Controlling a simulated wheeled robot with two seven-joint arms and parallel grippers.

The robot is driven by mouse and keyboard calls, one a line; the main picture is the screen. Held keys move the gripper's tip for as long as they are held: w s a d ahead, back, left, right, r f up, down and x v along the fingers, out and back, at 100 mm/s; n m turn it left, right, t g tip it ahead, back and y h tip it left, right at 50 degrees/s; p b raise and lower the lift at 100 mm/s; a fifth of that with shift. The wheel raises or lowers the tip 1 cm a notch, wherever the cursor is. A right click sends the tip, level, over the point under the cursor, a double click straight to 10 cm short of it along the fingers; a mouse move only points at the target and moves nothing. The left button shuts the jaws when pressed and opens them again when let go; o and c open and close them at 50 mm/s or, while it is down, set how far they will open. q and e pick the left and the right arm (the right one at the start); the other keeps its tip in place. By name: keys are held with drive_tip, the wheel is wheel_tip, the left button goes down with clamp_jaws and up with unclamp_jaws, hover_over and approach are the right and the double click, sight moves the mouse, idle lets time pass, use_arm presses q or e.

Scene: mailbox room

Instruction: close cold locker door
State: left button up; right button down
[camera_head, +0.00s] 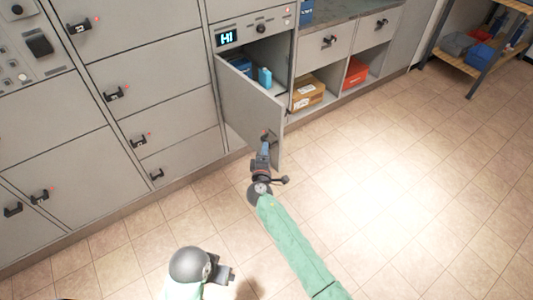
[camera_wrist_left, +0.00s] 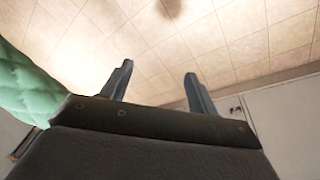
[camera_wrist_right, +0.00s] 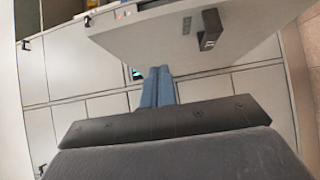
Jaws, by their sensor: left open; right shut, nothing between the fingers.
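The cold locker door (camera_head: 250,112) stands open, swung out from the locker under the lit "HI" display (camera_head: 228,38). Its dark handle (camera_head: 268,137) is near the free edge. My right gripper (camera_head: 265,148) is shut and empty, at the door's lower free corner by the handle; I cannot tell if it touches. In the right wrist view the closed fingers (camera_wrist_right: 157,86) point toward the door panel (camera_wrist_right: 200,40) and its handle (camera_wrist_right: 211,29). My left gripper (camera_head: 226,275) is low over the floor, away from the door; its open fingers (camera_wrist_left: 158,88) show in the left wrist view.
Blue items (camera_head: 264,76) are inside the open locker. Closed lockers with handles (camera_head: 113,94) fill the left. A cubby with a cardboard box (camera_head: 307,92) and a red box (camera_head: 355,73) is to the right. The tiled floor (camera_head: 400,170) is clear.

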sight(276, 126)
drive_tip(key=w+d+p, duration=0.1)
drive_tip(key=w, duration=0.1)
drive_tip(key=w+d+p, duration=0.1)
drive_tip(key=w, duration=0.2)
drive_tip(key=w+d, duration=0.1)
drive_tip(key=w, duration=0.2)
drive_tip(key=shift+w+p, duration=0.1)
drive_tip(key=shift+p, duration=0.3)
drive_tip(key=shift+w+d, duration=0.2)
use_arm(q)
wheel_tip(276, 126, down, 7)
drive_tip(key=w+a, duration=0.1)
drive_tip(key=shift+a+g+y, duration=0.15)
drive_tip(key=shift+g+y, duration=0.15)
use_arm(e)
drive_tip(key=shift+d, duration=0.15)
